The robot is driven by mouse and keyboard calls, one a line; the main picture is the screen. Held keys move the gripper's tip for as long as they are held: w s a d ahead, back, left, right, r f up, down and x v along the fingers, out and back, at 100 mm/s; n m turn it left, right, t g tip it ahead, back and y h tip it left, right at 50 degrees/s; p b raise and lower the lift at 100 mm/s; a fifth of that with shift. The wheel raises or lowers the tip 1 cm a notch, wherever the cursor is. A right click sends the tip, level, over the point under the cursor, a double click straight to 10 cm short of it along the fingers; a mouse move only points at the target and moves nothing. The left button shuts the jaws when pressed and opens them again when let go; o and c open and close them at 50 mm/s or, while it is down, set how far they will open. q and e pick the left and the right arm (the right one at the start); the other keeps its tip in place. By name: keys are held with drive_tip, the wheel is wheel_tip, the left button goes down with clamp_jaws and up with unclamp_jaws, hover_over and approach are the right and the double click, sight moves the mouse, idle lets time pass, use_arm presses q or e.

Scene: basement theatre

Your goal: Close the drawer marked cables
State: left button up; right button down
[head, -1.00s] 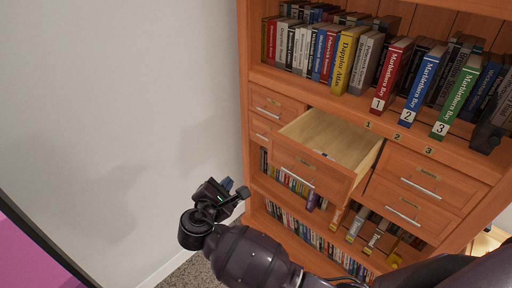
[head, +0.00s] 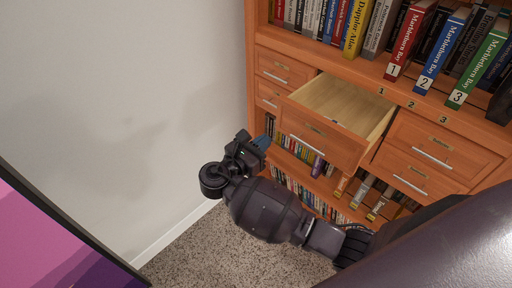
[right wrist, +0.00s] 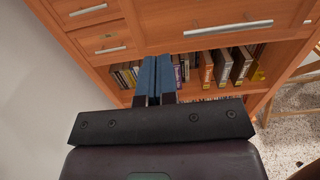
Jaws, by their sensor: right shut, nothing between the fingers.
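The open drawer (head: 322,138) juts out from the wooden bookcase in the head view, with a silver handle and a small label on its front. The label is too small to read. Its pale wooden inside shows, with a small dark item near the front. The drawer front also shows at the top of the right wrist view (right wrist: 215,20). My right gripper (head: 264,142) is shut and empty, just left of the drawer front and apparently apart from it. Its blue fingers (right wrist: 156,76) lie together in the right wrist view. My left gripper is not in view.
Shut drawers flank the open one, at left (head: 284,68) and right (head: 436,146). Books (head: 420,40) fill the shelf above, several numbered. More books (head: 300,155) stand below. A white wall (head: 110,90) is at left. The carpet (head: 215,245) is clear.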

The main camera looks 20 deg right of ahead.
sight(289, 122)
drive_tip(key=x, duration=0.8)
drive_tip(key=shift+w+d, duration=0.2)
drive_tip(key=shift+d, duration=0.15)
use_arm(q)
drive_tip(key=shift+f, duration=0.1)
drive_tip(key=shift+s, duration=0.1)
use_arm(e)
drive_tip(key=shift+d, duration=0.1)
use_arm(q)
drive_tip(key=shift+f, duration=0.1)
use_arm(e)
drive_tip(key=shift+w, duration=0.1)
